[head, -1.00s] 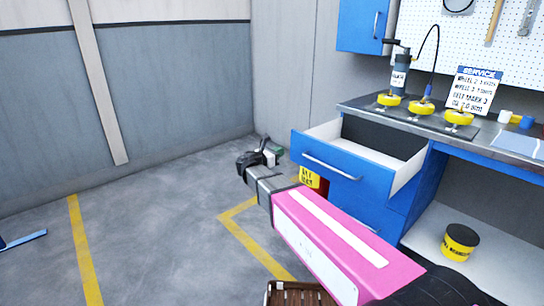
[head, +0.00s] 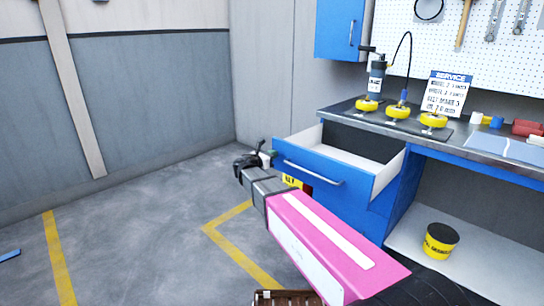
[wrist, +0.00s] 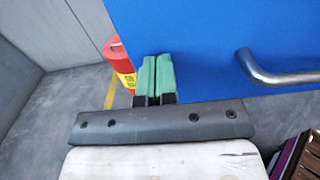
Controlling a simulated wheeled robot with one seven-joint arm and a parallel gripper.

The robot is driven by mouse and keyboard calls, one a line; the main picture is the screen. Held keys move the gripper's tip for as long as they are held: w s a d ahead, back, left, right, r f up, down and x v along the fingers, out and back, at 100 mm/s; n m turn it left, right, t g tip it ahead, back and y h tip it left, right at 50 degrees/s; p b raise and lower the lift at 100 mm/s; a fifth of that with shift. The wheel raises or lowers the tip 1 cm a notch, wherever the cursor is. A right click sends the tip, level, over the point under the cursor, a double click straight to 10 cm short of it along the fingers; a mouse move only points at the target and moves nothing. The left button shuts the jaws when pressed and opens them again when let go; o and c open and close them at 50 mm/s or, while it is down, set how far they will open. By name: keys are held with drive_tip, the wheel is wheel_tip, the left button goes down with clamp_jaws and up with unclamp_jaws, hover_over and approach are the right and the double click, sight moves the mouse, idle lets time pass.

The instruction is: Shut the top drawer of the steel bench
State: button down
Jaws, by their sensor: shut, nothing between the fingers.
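The top drawer (head: 330,175) of the steel bench (head: 440,145) is pulled well out, with its white inside showing. Its blue front and steel bar handle (head: 312,172) face me. In the wrist view the blue drawer front (wrist: 225,40) fills the upper right, and the handle (wrist: 275,72) is right of the fingers. My gripper (head: 264,153) is at the left end of the drawer front. In the wrist view my gripper (wrist: 156,75) has its green fingers together and empty, overlapping the left part of the front. Whether they touch it I cannot tell.
A red and yellow object (wrist: 122,62) stands on the floor beside the bench. A yellow tub (head: 440,241) sits on the lower shelf. Yellow-wheeled items (head: 398,112) stand on the bench top. A brown slatted item (head: 287,298) is near my base.

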sight(304, 140)
drive_tip(key=x, duration=3.7)
drive_tip(key=shift+f, duration=0.1)
drive_tip(key=shift+w, duration=0.15)
